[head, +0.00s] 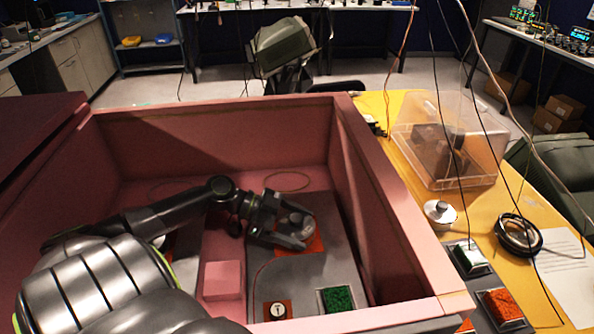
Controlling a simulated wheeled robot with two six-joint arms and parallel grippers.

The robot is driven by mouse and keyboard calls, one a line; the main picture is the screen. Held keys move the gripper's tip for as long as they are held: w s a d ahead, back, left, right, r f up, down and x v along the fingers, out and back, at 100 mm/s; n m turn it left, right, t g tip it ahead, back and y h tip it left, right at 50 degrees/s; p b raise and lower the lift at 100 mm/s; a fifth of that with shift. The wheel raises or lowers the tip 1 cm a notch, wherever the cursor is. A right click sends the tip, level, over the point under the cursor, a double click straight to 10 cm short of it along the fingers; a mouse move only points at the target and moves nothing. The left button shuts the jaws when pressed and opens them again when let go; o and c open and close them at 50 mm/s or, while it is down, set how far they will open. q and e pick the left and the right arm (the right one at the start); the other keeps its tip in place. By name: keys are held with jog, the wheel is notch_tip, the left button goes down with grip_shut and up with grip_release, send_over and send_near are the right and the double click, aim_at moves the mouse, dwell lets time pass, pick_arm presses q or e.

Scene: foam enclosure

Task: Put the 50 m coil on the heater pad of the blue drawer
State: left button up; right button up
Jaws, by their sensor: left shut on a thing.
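My left gripper (297,231) reaches into the pink foam enclosure. It is shut on a small grey round thing (295,218), partly hidden by the fingers; I cannot read any label on it, so I cannot tell whether it is the 50 m coil. An orange-red pad (314,243) shows under and beside the fingers; I cannot tell whether the held thing touches it. No blue drawer can be made out. A white round piece with a knob (440,213) stands on the yellow table outside. My right gripper is not in view.
The enclosure's pink right wall (375,190) stands close to the gripper. Inside are a pink block (223,280), a green pad (338,300) and a small knobbed piece (277,311). Outside are a black cable loop (499,231) and a clear cover (455,150). Wires hang at right.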

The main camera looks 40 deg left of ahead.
pick_arm(q)
jog(key=shift+f, duration=0.1)
jog(key=o, duration=1.1)
jog(key=shift+r, duration=0.2)
jog(key=shift+s+a+r+p, duration=0.1)
jog(key=shift+a+r+p, duration=0.05)
jog(key=shift+p, duration=0.15)
jog(key=p+v, duration=0.8)
jog(key=v, duration=0.2)
jog(key=shift+r, duration=0.1)
jog(key=shift+s+a+r+p, duration=0.1)
jog(key=shift+s+a+p, duration=0.35)
jog(key=shift+a+p, duration=0.15)
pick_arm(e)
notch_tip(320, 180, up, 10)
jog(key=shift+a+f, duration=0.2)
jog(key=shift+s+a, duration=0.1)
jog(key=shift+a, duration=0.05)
